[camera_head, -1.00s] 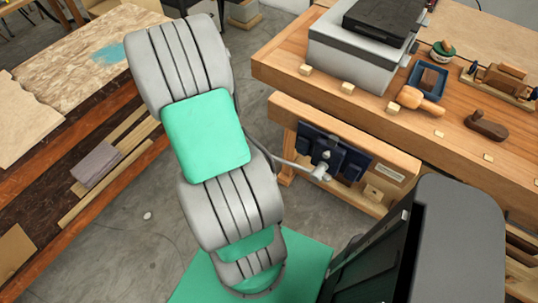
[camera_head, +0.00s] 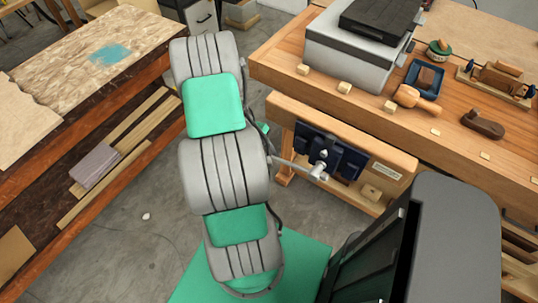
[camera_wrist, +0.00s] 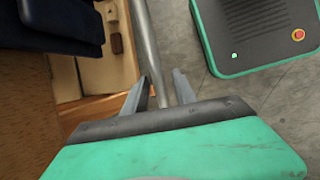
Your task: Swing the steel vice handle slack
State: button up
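The dark blue vice (camera_head: 330,152) is mounted on the front of the wooden bench. Its steel handle (camera_head: 296,166) points left from the screw hub toward my arm, and its far end is hidden behind the arm. In the wrist view the handle (camera_wrist: 148,45) runs down from the top edge into the space between my fingers. My gripper (camera_wrist: 161,75) is open around the handle, one finger on each side. The left finger is close to the bar, and a gap shows on the right. The vice's dark body (camera_wrist: 60,25) is at upper left. The head view hides my fingers behind the arm.
The workbench (camera_head: 275,65) carries a grey case (camera_head: 350,60), a mallet (camera_head: 415,99), a blue tray (camera_head: 424,78) and a plane (camera_head: 483,124). Another wooden table (camera_head: 60,90) stands at left. Bare floor (camera_head: 130,240) lies between them.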

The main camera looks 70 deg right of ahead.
grip_shut()
dwell(1.1)
